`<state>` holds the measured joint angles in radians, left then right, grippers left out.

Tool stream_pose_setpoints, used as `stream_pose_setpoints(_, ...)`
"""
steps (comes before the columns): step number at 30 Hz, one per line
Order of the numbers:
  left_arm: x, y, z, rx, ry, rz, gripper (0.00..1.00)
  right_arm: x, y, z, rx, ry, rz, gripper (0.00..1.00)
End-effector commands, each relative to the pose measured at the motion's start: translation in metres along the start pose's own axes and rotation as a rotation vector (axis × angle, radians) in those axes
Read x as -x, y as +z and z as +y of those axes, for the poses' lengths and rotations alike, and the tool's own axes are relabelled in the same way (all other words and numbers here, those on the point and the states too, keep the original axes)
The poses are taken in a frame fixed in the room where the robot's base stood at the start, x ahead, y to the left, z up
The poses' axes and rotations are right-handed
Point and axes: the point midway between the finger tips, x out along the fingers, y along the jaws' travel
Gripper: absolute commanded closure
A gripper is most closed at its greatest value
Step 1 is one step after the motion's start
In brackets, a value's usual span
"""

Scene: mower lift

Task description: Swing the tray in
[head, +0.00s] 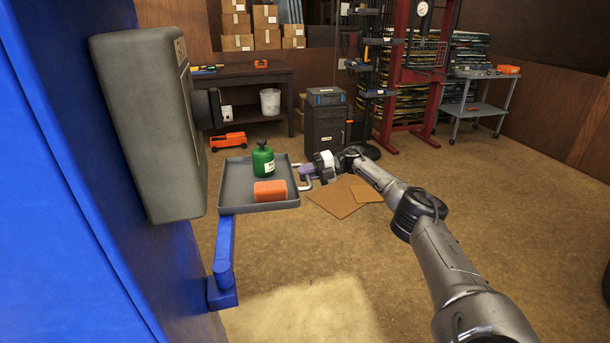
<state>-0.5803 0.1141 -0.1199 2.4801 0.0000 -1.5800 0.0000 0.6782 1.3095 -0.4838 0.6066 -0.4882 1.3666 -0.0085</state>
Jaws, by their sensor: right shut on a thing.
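The grey tray (228,182) stands out from the blue post on a blue swing arm (224,250). My right gripper (308,174) is at the tray's right side, shut on the tray's handle (305,185); the fingers partly hide the handle. My left gripper is not in view.
A grey box (150,125) is fixed to the blue post (60,200) left of the tray. Flat cardboard (335,202) lies on the floor behind my right arm. A black cabinet (326,125), workbench (245,85) and red press (405,75) stand farther back.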

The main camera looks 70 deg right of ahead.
Motion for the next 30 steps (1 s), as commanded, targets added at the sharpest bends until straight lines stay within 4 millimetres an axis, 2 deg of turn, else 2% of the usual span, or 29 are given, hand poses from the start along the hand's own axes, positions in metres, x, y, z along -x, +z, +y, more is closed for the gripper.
stream_pose_setpoints(4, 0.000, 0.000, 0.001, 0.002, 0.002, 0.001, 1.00, -0.001, -0.001, 0.001, 0.000, 0.002, 0.003, 1.00)
stream_pose_setpoints(5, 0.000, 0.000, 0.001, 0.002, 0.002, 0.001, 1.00, -0.001, -0.001, 0.001, 0.000, 0.002, 0.003, 0.82)
stream_pose_setpoints(12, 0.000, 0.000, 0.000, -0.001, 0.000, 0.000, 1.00, -0.001, 0.000, 0.000, 0.000, 0.001, 0.001, 0.59)
stream_pose_setpoints(21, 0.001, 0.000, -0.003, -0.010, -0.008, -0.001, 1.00, 0.004, 0.000, 0.001, 0.000, 0.000, -0.001, 0.59)
stream_pose_setpoints(30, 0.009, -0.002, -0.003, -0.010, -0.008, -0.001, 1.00, 0.044, 0.000, 0.001, 0.000, 0.000, -0.001, 0.59)
